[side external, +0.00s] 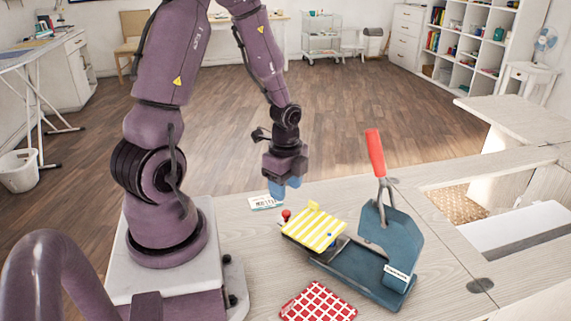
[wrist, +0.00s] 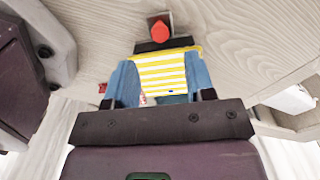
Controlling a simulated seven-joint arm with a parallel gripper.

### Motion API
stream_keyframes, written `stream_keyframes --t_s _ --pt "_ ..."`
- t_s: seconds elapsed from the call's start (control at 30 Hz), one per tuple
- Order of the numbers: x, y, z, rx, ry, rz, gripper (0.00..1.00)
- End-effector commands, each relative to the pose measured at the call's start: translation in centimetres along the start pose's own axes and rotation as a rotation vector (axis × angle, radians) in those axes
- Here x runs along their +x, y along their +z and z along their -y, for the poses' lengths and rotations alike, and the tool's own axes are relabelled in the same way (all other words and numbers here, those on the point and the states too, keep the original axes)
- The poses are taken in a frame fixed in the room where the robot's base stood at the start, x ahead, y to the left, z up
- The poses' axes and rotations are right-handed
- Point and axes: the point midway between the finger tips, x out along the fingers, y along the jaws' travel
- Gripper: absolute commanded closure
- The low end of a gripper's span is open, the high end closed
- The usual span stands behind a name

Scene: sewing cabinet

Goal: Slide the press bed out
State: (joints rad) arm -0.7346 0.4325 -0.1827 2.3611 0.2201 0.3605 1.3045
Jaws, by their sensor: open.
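The press (side external: 397,238) is a dark teal frame on a flat base, with a raised red-handled lever (side external: 375,152). The press bed (side external: 314,230) carries a yellow-and-white striped piece and sits at the left end of the base, outside the upright frame. A small red knob (side external: 286,214) shows at the bed's left end. My gripper (side external: 285,186) hangs above the table, up and left of the bed, apart from it. In the wrist view, its blue fingers (wrist: 161,84) are open and the striped bed (wrist: 163,70) shows between them. No object is visibly held.
A red-and-white checked cloth (side external: 318,302) lies in front of the press. A white printed card (side external: 265,202) lies on the table behind my gripper. A rectangular opening (side external: 458,205) is in the tabletop at the right. The tabletop left of the bed is mostly clear.

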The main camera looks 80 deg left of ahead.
Motion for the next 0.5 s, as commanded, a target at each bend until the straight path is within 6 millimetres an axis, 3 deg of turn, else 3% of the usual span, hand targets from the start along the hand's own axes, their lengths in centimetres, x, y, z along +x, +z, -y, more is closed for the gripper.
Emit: stream_keyframes --t_s 0.2,0.5 --pt "-4.0 0.1 0.0 -0.002 -0.005 0.001 0.51" --pt "-6.2 0.0 0.0 0.000 0.001 0.001 0.51"
